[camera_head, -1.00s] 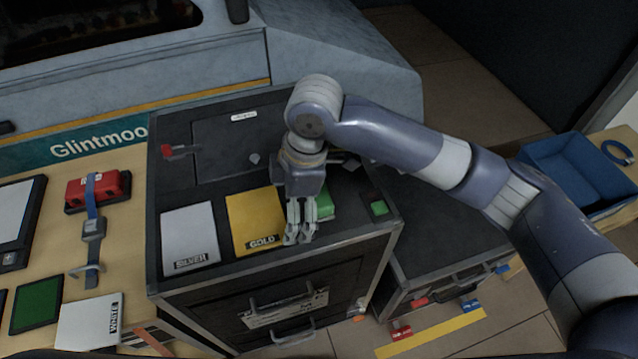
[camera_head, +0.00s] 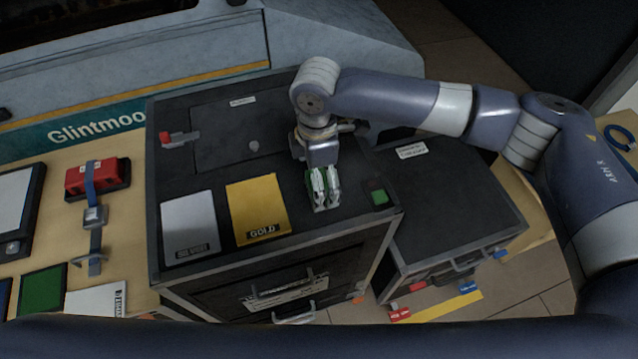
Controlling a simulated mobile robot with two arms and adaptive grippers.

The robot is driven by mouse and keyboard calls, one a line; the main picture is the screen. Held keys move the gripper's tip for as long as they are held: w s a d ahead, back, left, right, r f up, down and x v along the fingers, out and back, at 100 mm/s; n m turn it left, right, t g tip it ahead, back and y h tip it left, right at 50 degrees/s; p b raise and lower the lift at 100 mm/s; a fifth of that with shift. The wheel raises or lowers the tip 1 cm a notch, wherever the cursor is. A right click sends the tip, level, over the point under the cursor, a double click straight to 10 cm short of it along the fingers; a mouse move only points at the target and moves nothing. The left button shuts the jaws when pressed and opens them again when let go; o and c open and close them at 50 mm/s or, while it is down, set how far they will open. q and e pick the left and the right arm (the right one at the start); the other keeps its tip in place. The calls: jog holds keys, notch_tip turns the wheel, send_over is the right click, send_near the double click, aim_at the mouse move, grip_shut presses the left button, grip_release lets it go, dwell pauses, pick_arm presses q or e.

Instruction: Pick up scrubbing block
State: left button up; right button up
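A green block (camera_head: 309,186), which may be the scrubbing block, lies on top of the dark cabinet (camera_head: 280,254), right of the gold card. My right gripper (camera_head: 325,206) points down directly over this block, and its fingers hide much of it. Green shows beside the fingers. I cannot tell whether the fingers are closed on the block or only around it. My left gripper is not in view.
A silver card (camera_head: 190,225) and a gold card (camera_head: 257,205) lie left of my gripper. A small green square (camera_head: 379,196) is to its right. A red strapped block (camera_head: 97,178) sits on the wooden bench. A lower dark case (camera_head: 450,195) stands right.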

jog(key=shift+d+f, duration=0.2)
jog(key=shift+f, duration=1)
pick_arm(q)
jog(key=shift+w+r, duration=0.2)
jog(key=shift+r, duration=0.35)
pick_arm(e)
jog(key=shift+f, duration=0.45)
jog(key=shift+c, duration=0.2)
jog(key=c, duration=1.2)
jog(key=shift+r, duration=0.1)
jog(key=shift+r, duration=0.3)
notch_tip(320, 180, up, 2)
jog(key=shift+w+r+b, duration=0.1)
jog(key=shift+r+b, duration=0.1)
jog(key=shift+b, duration=0.4)
pick_arm(q)
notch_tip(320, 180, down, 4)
jog(key=b, duration=0.3)
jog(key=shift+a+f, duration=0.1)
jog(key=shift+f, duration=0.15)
pick_arm(e)
jog(key=s+d, duration=0.2)
jog(key=s, duration=0.2)
jog(key=s+d+r, duration=0.1)
jog(key=s+d, duration=0.2)
jog(key=s, duration=0.2)
jog(key=s+d+r, duration=0.1)
jog(key=s+d, duration=0.1)
jog(key=s, duration=0.3)
jog(key=shift+d, duration=0.4)
